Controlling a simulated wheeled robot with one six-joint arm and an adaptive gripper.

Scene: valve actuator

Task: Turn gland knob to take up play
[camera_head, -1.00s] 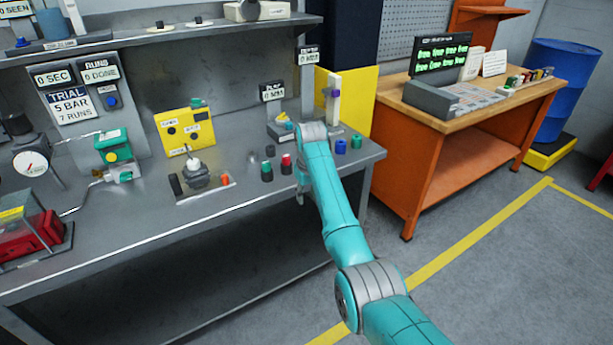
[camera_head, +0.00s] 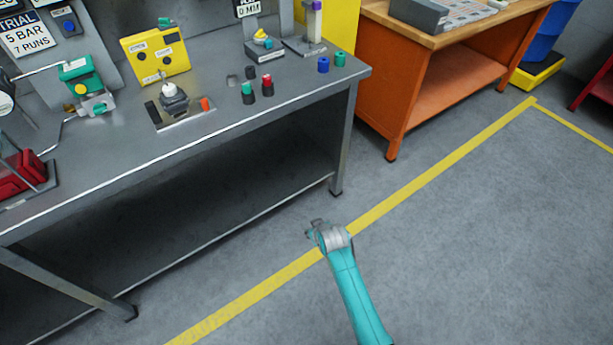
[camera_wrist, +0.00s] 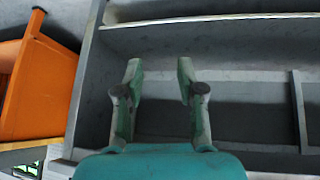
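My gripper (camera_head: 316,232) is out over the floor in front of the bench, away from everything on it. In the wrist view its two fingers (camera_wrist: 159,72) are spread apart with nothing between them. On the bench, a grey valve body with a pale stem (camera_head: 174,100) sits on a small plate. Farther left is a green actuator (camera_head: 80,74) with a yellow round part. A small stand with a yellow and blue top (camera_head: 263,42) is near the bench back. I cannot tell which part is the gland knob.
The grey bench (camera_head: 215,112) has a front edge and a low shelf. Red and green capped pieces (camera_head: 267,83) and a blue one (camera_head: 323,65) stand on its right half. An orange workbench (camera_head: 430,75) stands right.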

